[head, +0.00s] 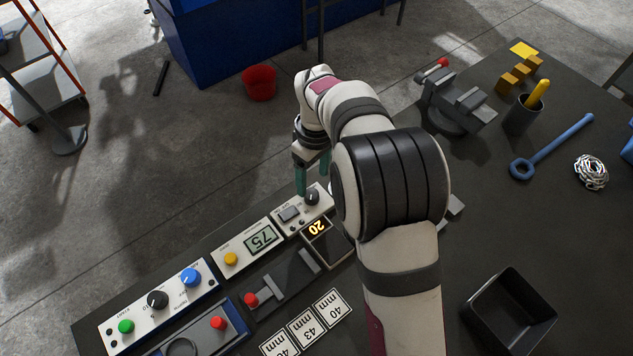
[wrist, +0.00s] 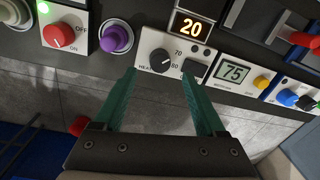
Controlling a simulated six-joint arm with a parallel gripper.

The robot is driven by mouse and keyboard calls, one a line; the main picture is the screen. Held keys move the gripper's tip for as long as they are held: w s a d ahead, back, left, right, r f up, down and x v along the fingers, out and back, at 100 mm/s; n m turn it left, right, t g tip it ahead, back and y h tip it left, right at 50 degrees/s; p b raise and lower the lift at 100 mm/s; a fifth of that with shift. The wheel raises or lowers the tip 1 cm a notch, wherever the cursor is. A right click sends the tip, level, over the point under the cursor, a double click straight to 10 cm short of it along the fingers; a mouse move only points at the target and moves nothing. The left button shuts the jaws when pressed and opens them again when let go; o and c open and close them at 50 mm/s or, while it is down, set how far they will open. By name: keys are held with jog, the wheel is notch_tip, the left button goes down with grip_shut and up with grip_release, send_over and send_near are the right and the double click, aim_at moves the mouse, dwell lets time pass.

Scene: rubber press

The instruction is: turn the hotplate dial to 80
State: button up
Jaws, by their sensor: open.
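The hotplate dial (head: 312,197) is a dark round knob on a pale panel. In the wrist view the dial (wrist: 160,60) has a "HEAT" label and the marks 70 and 80 beside it. I cannot tell clearly where its pointer stands. A dark display by it (wrist: 192,26) reads 20 in orange. My gripper (head: 312,180) points down close to the dial. In the wrist view its two green fingers (wrist: 160,76) are apart, with the dial showing between and just beyond their tips. No contact shows.
A dark square switch (wrist: 196,66) sits beside the dial. A panel with a "75" display (head: 262,240) and a yellow button (head: 231,259) stands next to it. In the wrist view a red knob (wrist: 58,35) and a purple knob (wrist: 116,37) are on the other side.

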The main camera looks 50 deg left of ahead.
aim_at(312, 194)
notch_tip(312, 194, down, 5)
jog(key=shift+s+f, duration=0.15)
jog(key=shift+f, duration=0.05)
grip_shut()
dwell(0.3)
